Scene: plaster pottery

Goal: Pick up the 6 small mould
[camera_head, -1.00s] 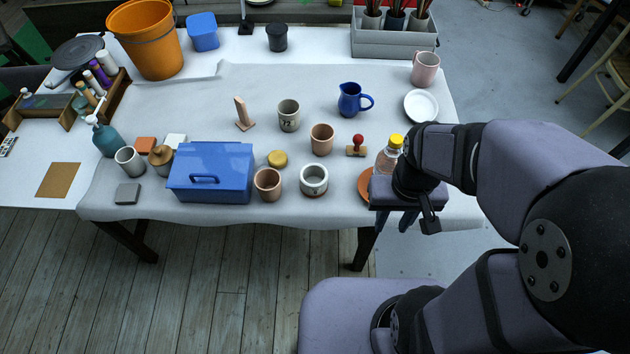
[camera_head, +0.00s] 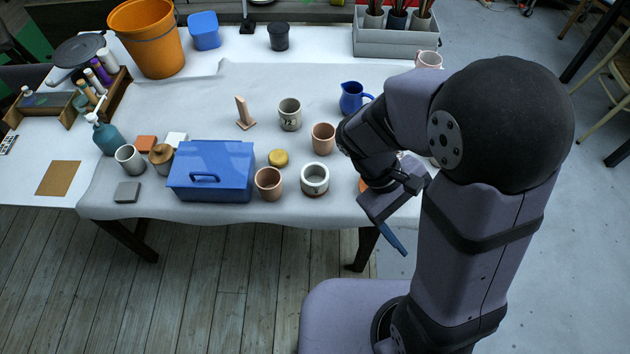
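No label that clearly reads 6 can be made out. A short white pot (camera_head: 315,180) with a small dark mark, too small to read, stands near the table's front edge. A taller grey-beige pot (camera_head: 290,116) with dark digits, perhaps 12, stands behind it. My gripper (camera_head: 394,239) hangs to the right of the white pot, past the table's front edge in the picture, tilted, apart from both pots. One blue finger shows; the other is hidden, so its opening cannot be judged. Nothing shows held in it.
A terracotta cup (camera_head: 269,184) is left of the white pot; another cup (camera_head: 323,138) is behind it. A yellow-lidded jar (camera_head: 278,158), blue toolbox (camera_head: 212,172) and blue jug (camera_head: 352,97) stand nearby. My arm hides the table's right side.

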